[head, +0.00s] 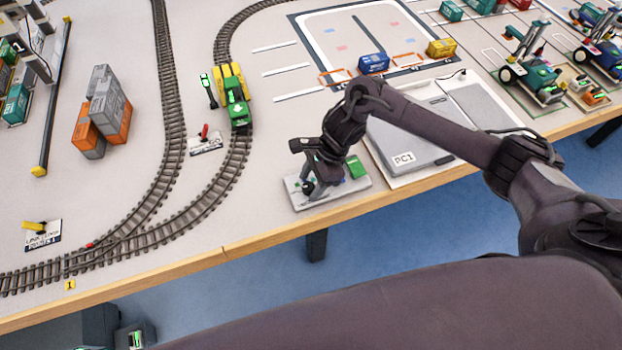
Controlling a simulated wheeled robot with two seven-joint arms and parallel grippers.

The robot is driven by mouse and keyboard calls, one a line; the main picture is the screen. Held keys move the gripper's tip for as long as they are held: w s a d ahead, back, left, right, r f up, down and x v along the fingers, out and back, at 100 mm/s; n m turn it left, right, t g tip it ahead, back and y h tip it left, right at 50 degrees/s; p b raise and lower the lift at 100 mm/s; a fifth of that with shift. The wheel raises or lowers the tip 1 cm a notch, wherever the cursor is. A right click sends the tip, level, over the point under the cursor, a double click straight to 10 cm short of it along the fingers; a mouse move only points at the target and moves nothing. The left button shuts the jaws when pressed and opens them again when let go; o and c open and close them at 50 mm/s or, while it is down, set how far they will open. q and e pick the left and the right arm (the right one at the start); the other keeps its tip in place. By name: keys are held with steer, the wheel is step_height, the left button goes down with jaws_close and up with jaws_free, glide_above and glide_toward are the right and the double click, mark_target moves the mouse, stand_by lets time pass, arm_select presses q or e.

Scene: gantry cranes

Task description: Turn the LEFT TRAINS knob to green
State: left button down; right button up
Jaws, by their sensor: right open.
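A light grey control panel (359,184) lies near the table's front edge. It carries a green block (356,167) at its right and a small dark knob (307,187) at its left. No label on the panel is readable, so I cannot tell whether this is the LEFT TRAINS knob or which colour it points to. My right gripper (314,180) is over the panel's left part, pointing down, its jaws open around or just beside the knob. The fingers hide part of the knob, and contact cannot be told. My left gripper is not in view.
A curved railway track (234,165) with a green and yellow train (236,102) runs left of the panel. A red-lever plate (206,145) and a yellow-lever plate (42,236) stand by the rails. A grey PC1 case (418,143) is close at right. Stacked containers (105,110) stand at left.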

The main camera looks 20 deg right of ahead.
steer(key=shift+c, duration=0.4)
steer(key=c, duration=0.9)
steer(key=shift+f, duration=0.1)
steer(key=m+t+b, duration=0.1)
steer(key=m+b, duration=0.1)
steer(key=m, duration=0.1)
steer(key=shift+s, duration=0.15)
steer(key=m+t+b, duration=0.1)
steer(key=m, duration=0.1)
steer(key=shift+m, duration=0.3)
steer(key=shift+a+m+t+h, duration=0.1)
steer(key=shift+m+t+h, duration=0.35)
steer(key=shift+m, duration=0.65)
